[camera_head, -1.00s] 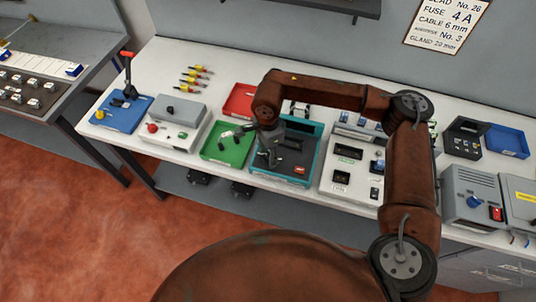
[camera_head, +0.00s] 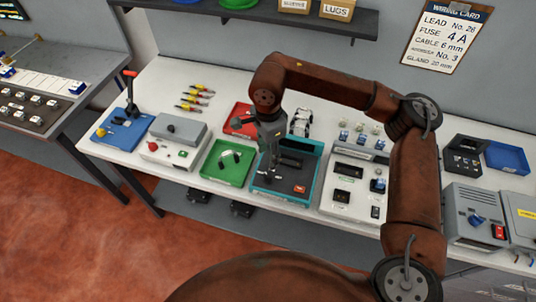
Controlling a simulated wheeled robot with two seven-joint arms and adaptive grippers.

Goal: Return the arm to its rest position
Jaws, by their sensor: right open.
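My right arm is rust-brown and bends in from the right side of the head view. Its grey right gripper (camera_head: 268,172) points down above the teal-rimmed tray (camera_head: 313,179) with a dark inside. The gripper is open and I see nothing held between its fingers. Whether the fingertips touch the tray is too small to tell. My left gripper does not show.
The green tray (camera_head: 212,174) holds a dark curved piece (camera_head: 231,158). A red tray (camera_head: 236,112), blue lever base (camera_head: 108,136), grey button box (camera_head: 158,156) and white socket panel (camera_head: 331,203) share the bench. A shelf (camera_head: 270,18) hangs above.

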